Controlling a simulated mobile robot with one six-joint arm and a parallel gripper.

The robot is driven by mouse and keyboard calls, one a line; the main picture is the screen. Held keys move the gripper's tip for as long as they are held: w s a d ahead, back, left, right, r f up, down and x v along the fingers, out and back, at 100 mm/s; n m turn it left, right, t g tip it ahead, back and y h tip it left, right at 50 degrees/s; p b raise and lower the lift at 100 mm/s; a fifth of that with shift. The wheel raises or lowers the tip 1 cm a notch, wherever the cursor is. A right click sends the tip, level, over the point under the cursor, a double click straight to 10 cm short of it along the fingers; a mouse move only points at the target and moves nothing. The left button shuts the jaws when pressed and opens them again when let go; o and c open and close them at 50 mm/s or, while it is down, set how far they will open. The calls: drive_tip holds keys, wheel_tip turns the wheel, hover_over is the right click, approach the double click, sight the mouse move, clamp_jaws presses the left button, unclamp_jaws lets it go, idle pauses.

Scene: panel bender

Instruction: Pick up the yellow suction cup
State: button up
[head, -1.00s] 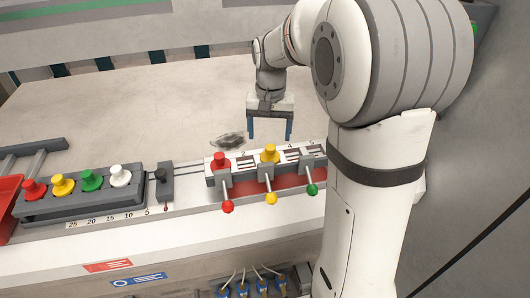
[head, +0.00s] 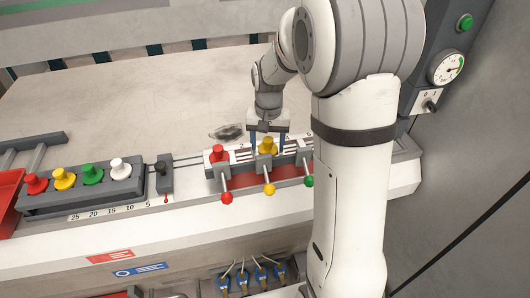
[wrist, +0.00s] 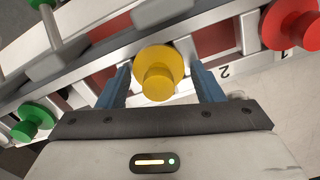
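A yellow suction cup (head: 268,147) stands in the slotted holder (head: 300,158) on the front ledge, between a red cup and a green-knobbed lever. My gripper (head: 267,151) is down over this yellow cup, one blue finger on each side. In the wrist view, the yellow cup (wrist: 158,75) sits between the two open fingers of my gripper (wrist: 160,72), with a narrow gap on each side. A second yellow cup (head: 64,179) stands in the dark rack at the left.
A red cup (head: 218,154) stands left of the yellow one in the holder; a green cup (wrist: 33,120) shows in the wrist view. Levers with red, yellow (head: 269,189) and green knobs stick out in front. The dark rack (head: 105,197) also holds red, green and white cups.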

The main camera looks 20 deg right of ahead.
drive_tip(key=c, duration=0.7)
